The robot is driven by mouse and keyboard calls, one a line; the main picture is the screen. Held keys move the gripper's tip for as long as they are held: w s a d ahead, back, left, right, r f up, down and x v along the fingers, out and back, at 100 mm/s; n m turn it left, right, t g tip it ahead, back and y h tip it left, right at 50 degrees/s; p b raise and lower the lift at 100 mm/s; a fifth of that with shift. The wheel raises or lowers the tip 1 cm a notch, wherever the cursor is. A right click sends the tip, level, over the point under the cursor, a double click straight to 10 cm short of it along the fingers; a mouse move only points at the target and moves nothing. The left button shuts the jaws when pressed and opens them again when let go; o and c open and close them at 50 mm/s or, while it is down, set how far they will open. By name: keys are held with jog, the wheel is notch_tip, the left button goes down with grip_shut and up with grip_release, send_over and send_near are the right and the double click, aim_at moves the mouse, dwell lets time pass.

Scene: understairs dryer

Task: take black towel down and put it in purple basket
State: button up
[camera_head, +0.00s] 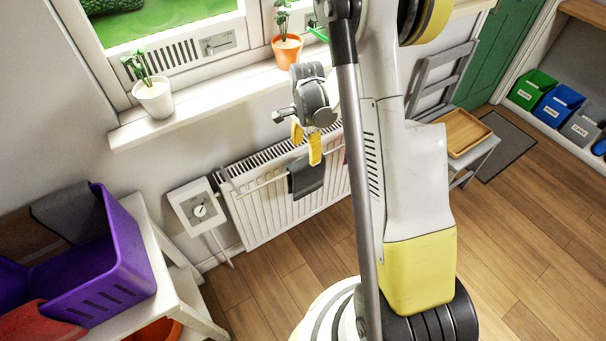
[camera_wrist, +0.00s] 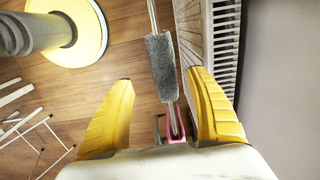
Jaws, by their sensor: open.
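A dark grey-black towel (camera_head: 305,176) hangs over the rail in front of the white radiator. In the wrist view the towel (camera_wrist: 161,68) is seen from above, draped over the rail, between and beyond my fingers. My gripper (camera_head: 306,148) is open, its two yellow fingers pointing down just above the towel; the wrist view also shows the open fingers (camera_wrist: 165,105). I cannot tell whether a finger touches the towel. The purple basket (camera_head: 118,270) stands on a white bench at the lower left, with a grey cloth, a brown cloth and a red cloth at it.
The radiator (camera_head: 262,205) is under a windowsill (camera_head: 220,98) with a white-potted plant (camera_head: 154,97) and an orange-potted plant (camera_head: 287,49). A white control box (camera_head: 199,208) is left of the radiator. A pink item (camera_wrist: 177,136) lies along the rail beyond the towel. A chair with a wooden tray (camera_head: 461,132) stands right.

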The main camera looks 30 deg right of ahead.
aim_at(306, 160)
jog(key=f+b, duration=0.1)
jog(key=f, duration=0.1)
jog(key=f+b, duration=0.1)
jog(key=f, duration=0.2)
jog(key=f+b, duration=0.1)
jog(key=f, duration=0.2)
jog(key=shift+w+d, duration=0.2)
jog(key=shift+w, duration=0.1)
jog(key=shift+r, duration=0.1)
grip_shut()
